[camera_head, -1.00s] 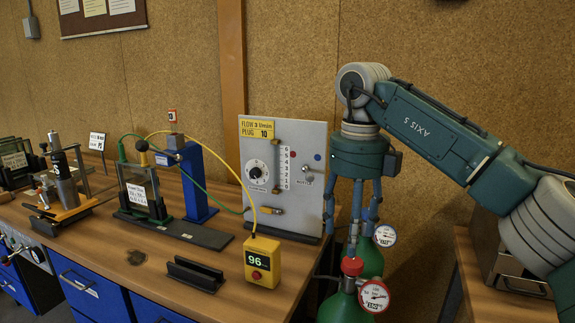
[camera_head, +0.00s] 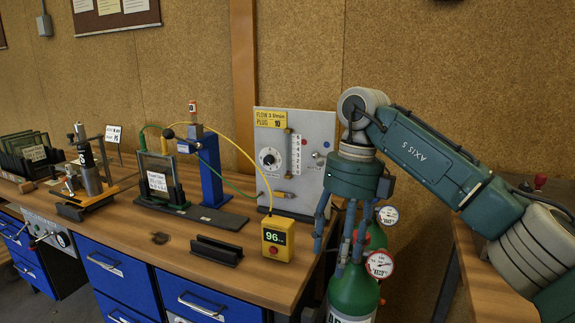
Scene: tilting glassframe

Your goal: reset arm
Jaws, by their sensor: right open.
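My right gripper (camera_head: 343,240) hangs down with its fingers spread and nothing between them. It is in front of the right edge of the flow panel (camera_head: 322,138) and appears just above and in front of the green gas cylinders (camera_head: 354,290). I cannot tell whether a finger touches them. The tilting glass frame (camera_head: 158,178) stands upright on a dark base on the bench, with a label on its glass and a blue column (camera_head: 209,168) beside it. The yellow meter (camera_head: 278,239) reads 96. My left gripper is not in view.
The wooden bench (camera_head: 130,222) has blue drawers (camera_head: 200,300) below. A dark slotted holder (camera_head: 216,250) lies near its front edge. A rack of dark glass plates (camera_head: 28,152) and a metal instrument (camera_head: 88,170) stand at the left. Pressure gauges (camera_head: 380,263) sit by the cylinders.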

